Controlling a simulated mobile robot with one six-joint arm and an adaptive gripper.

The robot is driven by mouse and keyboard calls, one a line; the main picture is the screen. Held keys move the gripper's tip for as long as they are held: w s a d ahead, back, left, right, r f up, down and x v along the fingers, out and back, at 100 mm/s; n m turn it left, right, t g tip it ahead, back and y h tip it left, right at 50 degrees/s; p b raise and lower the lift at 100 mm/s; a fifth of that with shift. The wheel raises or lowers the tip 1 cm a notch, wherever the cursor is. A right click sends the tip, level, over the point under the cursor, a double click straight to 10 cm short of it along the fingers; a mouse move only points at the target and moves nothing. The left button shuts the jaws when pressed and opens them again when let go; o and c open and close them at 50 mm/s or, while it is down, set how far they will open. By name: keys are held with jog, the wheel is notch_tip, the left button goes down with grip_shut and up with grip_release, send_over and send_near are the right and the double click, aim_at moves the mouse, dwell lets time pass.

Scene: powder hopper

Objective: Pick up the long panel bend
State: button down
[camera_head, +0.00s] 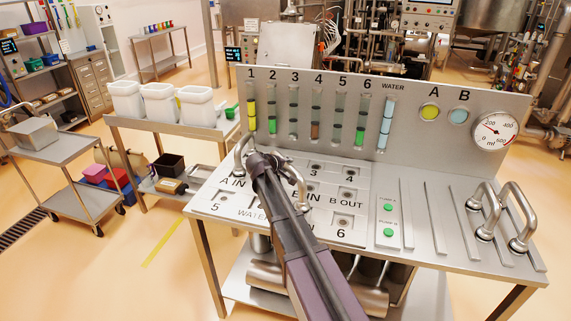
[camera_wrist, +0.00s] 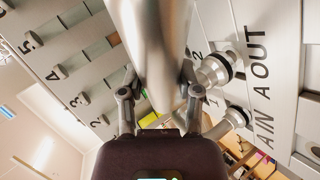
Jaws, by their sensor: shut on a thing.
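My gripper (camera_head: 262,160) is shut on a curved steel tube, the long panel bend (camera_wrist: 158,40), at the left part of the panel. In the wrist view its shiny tube runs from the top edge down between my fingers (camera_wrist: 158,100). In the head view the bend (camera_head: 291,176) shows on both sides of my gripper, its middle hidden behind it. One leg stands near the A IN label. I cannot tell whether its ends are seated in ports or just clear. Steel pipe ends with dark rings show right of the fingers in the wrist view.
Two more steel bends (camera_head: 520,218) stand at the right of the sloped panel (camera_head: 400,180). Coloured level tubes and a gauge (camera_head: 494,131) line the upright board behind. White tubs (camera_head: 160,103) stand on a side table at left. Two green buttons sit mid-panel.

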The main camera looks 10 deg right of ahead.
jog(key=p, duration=0.1)
send_near(301, 186)
jog(key=x, duration=0.4)
jog(key=shift+w+d+f, duration=0.1)
jog(key=shift+d+f, duration=0.1)
jog(key=shift+d, duration=0.1)
